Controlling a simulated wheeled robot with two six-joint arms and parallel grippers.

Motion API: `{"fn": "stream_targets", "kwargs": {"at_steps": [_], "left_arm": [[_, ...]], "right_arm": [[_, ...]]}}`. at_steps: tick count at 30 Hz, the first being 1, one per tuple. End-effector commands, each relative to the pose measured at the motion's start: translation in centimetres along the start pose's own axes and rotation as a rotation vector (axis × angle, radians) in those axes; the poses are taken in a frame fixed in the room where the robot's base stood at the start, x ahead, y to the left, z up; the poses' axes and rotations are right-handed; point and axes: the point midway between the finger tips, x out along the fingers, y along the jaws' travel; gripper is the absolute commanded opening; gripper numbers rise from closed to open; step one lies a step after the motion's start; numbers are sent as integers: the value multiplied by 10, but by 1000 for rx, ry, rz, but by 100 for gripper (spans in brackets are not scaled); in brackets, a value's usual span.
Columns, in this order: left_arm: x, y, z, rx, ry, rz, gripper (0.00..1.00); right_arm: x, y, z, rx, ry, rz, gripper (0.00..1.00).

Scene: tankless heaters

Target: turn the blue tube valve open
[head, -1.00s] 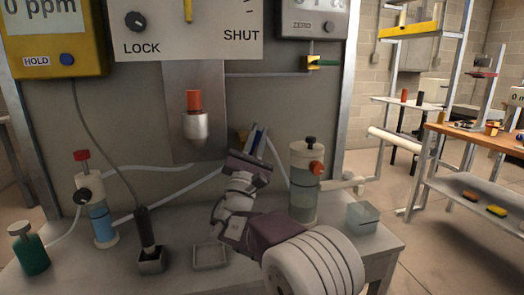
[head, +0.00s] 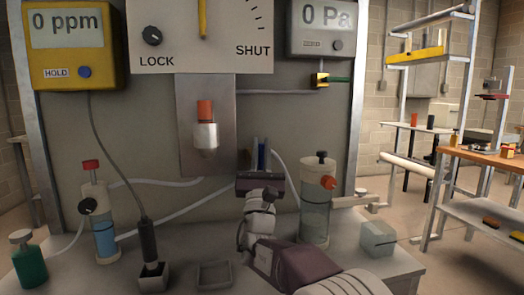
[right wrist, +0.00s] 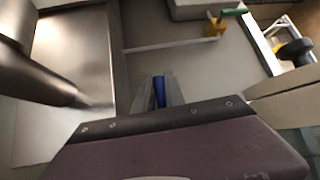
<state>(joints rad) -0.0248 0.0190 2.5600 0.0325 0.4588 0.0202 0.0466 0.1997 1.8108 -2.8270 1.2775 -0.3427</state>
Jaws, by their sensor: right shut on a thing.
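A clear tube with blue liquid (head: 104,240) stands upright at the left of the bench. It has a red cap and a black side knob (head: 87,206). My right gripper (head: 259,150) is well to the right of this tube, in front of the panel, with its fingers pointing up. It is shut on a narrow blue piece (head: 262,157), which shows between the fingers in the right wrist view (right wrist: 160,90). Most of the blue piece is hidden by the fingers. My left gripper is not in view.
A clear cylinder with an orange side knob (head: 316,205) stands close right of my right gripper. An orange-topped nozzle (head: 206,135) hangs from the panel. A black probe (head: 149,245), a green bottle (head: 28,260), a shallow tray (head: 214,275) and pale hoses are on the bench.

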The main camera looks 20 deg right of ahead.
Motion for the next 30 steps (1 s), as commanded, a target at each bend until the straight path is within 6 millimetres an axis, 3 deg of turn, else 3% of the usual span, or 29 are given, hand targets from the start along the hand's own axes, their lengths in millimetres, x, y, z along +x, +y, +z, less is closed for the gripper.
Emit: {"fn": "stream_targets", "kwargs": {"at_steps": [5, 6, 8, 9, 20, 30], "left_arm": [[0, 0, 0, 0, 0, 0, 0], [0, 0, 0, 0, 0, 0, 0], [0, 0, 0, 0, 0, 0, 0], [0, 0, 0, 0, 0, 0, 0], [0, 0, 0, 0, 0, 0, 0], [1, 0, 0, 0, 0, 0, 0]], "right_arm": [[-1, 0, -2, 0, 5, 1, 0], [-1, 0, -2, 0, 5, 1, 17], [-1, 0, -2, 0, 5, 1, 34], [-1, 0, -2, 0, 4, 0, 36], [-7, 0, -1, 1, 3, 0, 36], [-72, 1, -1, 0, 5, 2, 36]]}}
